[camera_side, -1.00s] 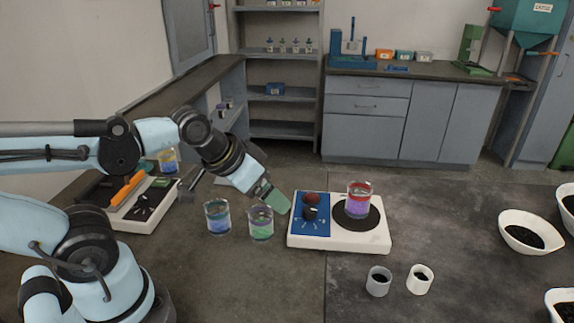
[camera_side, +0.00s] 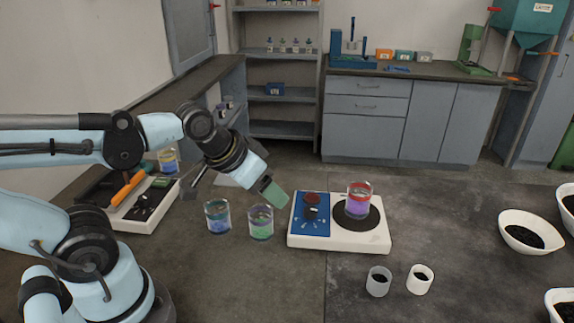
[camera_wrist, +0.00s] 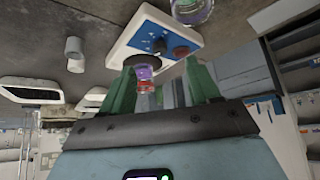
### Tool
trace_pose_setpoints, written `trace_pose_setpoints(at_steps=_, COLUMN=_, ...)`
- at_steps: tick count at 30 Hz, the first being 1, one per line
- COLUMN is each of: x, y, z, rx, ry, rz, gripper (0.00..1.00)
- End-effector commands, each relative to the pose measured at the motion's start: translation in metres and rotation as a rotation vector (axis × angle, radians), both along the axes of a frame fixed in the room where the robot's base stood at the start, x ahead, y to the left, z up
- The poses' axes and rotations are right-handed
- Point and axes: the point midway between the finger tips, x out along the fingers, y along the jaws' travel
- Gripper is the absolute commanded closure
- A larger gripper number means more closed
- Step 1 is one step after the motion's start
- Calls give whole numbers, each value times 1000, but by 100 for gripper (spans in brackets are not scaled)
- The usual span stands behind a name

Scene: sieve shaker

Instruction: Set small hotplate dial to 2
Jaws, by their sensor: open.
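The small hotplate (camera_side: 298,238) is a white box with a blue control panel (camera_side: 312,226) on its left and a dark round plate on its right. On the panel are a black dial (camera_side: 312,212) and a red round part (camera_side: 312,198) behind it. The numerals are too small to read. A beaker of purple and red liquid (camera_side: 358,202) stands on the plate. My gripper (camera_side: 275,195) is open and empty, just left of the hotplate and apart from it. In the wrist view my green fingers (camera_wrist: 162,88) are spread, with the dial (camera_wrist: 160,46) beyond them.
Two beakers, one blue (camera_side: 218,217) and one green (camera_side: 261,222), stand close below my gripper. Two small cups (camera_side: 379,282) stand in front of the hotplate. White bowls (camera_side: 528,234) are at the right. A tray with tools (camera_side: 150,210) lies at the left.

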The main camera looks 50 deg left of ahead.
Motion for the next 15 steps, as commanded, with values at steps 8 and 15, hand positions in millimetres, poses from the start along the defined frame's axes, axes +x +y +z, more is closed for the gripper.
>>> trace_pose_setpoints(at_steps=8, x=34, y=-2, z=26, rx=-135, ry=185, rz=246, gripper=41)
trace_pose_setpoints(at_steps=15, x=72, y=-4, z=36, rx=-224, ry=368, rz=534, gripper=41)
